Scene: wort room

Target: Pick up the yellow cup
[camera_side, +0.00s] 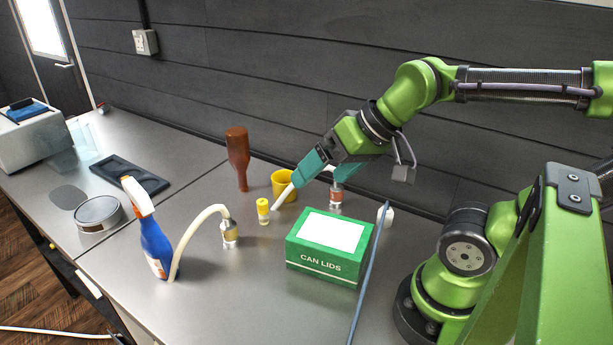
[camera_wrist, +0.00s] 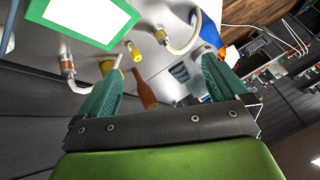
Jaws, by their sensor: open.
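The yellow cup (camera_side: 279,182) stands upright on the grey bench near the wall, to the right of a brown bottle. In the wrist view its yellow rim (camera_wrist: 106,66) shows just past the tip of the left finger, which hides most of it. My gripper (camera_side: 318,181) has teal fingers spread apart with nothing between them. It is above the bench, to the right of the cup in the side view. In the wrist view the gripper (camera_wrist: 160,66) is also wide open, with the cup near one finger rather than between both.
The brown bottle (camera_side: 238,158), a small yellow-capped container (camera_side: 263,211) and a pale hose (camera_side: 284,197) stand close to the cup. A green CAN LIDS box (camera_side: 310,265) sits in front. A blue spray bottle (camera_side: 156,243) and second hose (camera_side: 198,220) are left. The dark wall is behind.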

